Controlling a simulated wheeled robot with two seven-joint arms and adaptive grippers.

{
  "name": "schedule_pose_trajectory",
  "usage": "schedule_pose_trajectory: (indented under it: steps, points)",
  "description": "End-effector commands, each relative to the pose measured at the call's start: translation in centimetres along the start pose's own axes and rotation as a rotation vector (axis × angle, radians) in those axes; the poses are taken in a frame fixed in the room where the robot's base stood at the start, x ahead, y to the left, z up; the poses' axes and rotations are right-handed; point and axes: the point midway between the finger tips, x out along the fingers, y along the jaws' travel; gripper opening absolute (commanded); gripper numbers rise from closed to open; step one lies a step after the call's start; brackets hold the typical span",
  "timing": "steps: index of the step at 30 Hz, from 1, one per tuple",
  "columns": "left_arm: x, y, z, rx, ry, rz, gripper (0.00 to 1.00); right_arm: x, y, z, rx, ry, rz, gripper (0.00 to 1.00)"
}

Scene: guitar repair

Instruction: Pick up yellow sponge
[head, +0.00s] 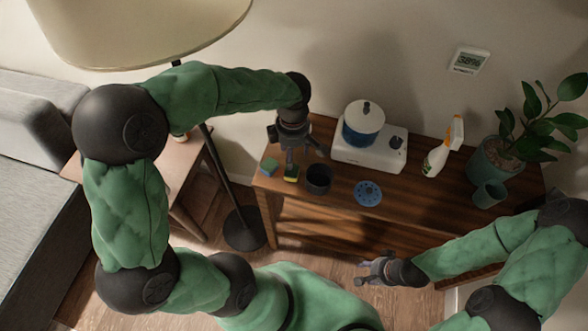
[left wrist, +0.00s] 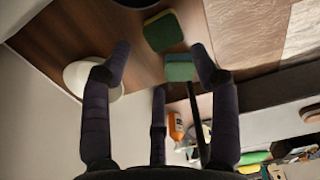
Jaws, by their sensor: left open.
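The yellow sponge (head: 291,178) has a dark green top and a yellow side; it lies on the wooden table, left of a black cup (head: 319,178). A second sponge, green with a blue side (head: 269,167), lies to its left. My left gripper (head: 290,163) points down just above the yellow sponge, open and empty. In the left wrist view, the yellow sponge (left wrist: 163,31) lies beyond the spread fingers (left wrist: 162,58), and the blue-sided sponge (left wrist: 180,70) shows near the right fingertip. My right gripper (head: 366,271) is in front of the table, fingers apart, empty.
On the table (head: 410,205) are a blue disc (head: 367,193), a white appliance (head: 380,160) with a blue pot (head: 363,127), a spray bottle (head: 437,158), a cup (head: 490,193) and a potted plant (head: 495,160). A floor lamp base (head: 244,230) stands left of the table.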

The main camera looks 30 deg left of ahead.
Motion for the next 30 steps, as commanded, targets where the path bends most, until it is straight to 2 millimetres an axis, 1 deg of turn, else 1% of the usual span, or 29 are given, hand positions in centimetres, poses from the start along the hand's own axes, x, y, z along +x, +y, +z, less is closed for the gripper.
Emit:
schedule_pose_trajectory:
  steps: [1,6,14,22,25,30]
  points:
    - [1.1,-0.1,0.0,0.000,0.001,-0.004,0.61,0.5,0.2,0.0,0.000,0.000,0.000,0.40]
    - [3.6,-0.1,0.0,0.000,-0.001,-0.003,0.61,1.4,0.5,-0.1,0.000,0.000,0.000,0.40]
    - [5.1,-0.2,-0.1,0.001,-0.001,-0.001,0.61,2.1,0.8,-0.1,0.000,0.001,0.000,0.40]
    - [8.8,-0.4,-0.4,0.001,-0.001,-0.002,0.61,4.0,1.4,-0.2,0.000,0.000,0.000,0.40]
    - [9.3,-0.4,-0.4,0.000,-0.001,-0.001,0.61,4.2,1.5,-0.2,0.000,0.000,0.000,0.40]
    - [9.2,-0.4,-0.4,0.001,-0.001,0.000,0.61,4.1,1.4,-0.2,0.000,0.001,0.000,0.40]
